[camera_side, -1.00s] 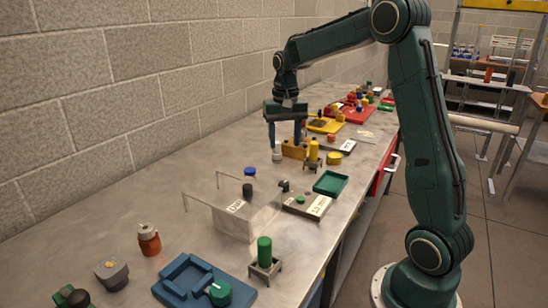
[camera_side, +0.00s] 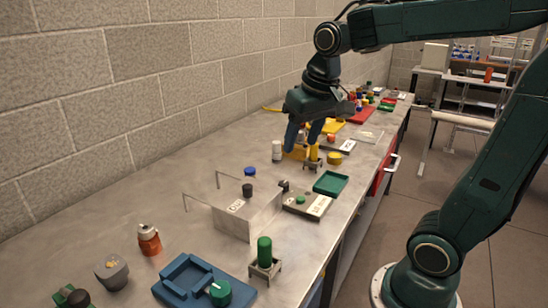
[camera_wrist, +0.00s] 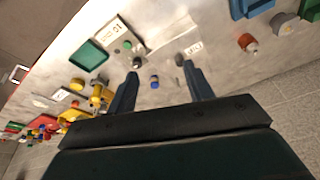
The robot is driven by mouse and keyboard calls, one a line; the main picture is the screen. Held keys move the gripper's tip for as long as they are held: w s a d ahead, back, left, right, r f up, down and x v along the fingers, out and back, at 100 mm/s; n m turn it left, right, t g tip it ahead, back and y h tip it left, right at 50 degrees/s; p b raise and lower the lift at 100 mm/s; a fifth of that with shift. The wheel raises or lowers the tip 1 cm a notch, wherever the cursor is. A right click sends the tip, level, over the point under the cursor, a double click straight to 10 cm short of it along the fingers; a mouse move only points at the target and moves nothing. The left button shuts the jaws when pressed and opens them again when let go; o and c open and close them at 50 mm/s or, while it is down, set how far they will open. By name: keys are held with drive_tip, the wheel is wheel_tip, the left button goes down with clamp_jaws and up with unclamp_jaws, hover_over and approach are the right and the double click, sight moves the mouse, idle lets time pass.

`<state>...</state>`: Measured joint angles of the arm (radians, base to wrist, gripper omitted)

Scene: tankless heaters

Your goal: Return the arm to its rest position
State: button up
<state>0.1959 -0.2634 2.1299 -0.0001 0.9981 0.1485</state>
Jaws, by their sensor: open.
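My gripper (camera_side: 301,139) hangs above the far half of the metal bench (camera_side: 150,225), in front of the yellow and orange parts in the side view. Its two blue-grey fingers are apart with nothing between them. In the wrist view my gripper (camera_wrist: 158,82) is also open and empty, with the bench top beyond the fingers. A white cylinder (camera_side: 277,151) stands on the bench just left of the fingers, apart from them in the picture. The arm reaches in from the right, with its upper link now lying nearly level across the top of the side view.
A metal bracket box (camera_side: 246,214), a green tray (camera_side: 331,183), a blue fixture (camera_side: 203,282), a green cylinder in a stand (camera_side: 265,253) and an orange bottle (camera_side: 149,239) sit on the bench. A block wall (camera_side: 120,90) runs along the left.

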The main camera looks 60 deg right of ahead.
drive_tip(key=s+a+f+n+t, duration=0.2)
drive_tip(key=s+a+n, duration=0.2)
drive_tip(key=s, duration=0.7)
drive_tip(key=shift+a+y, duration=0.3)
drive_tip(key=shift+a, duration=0.55)
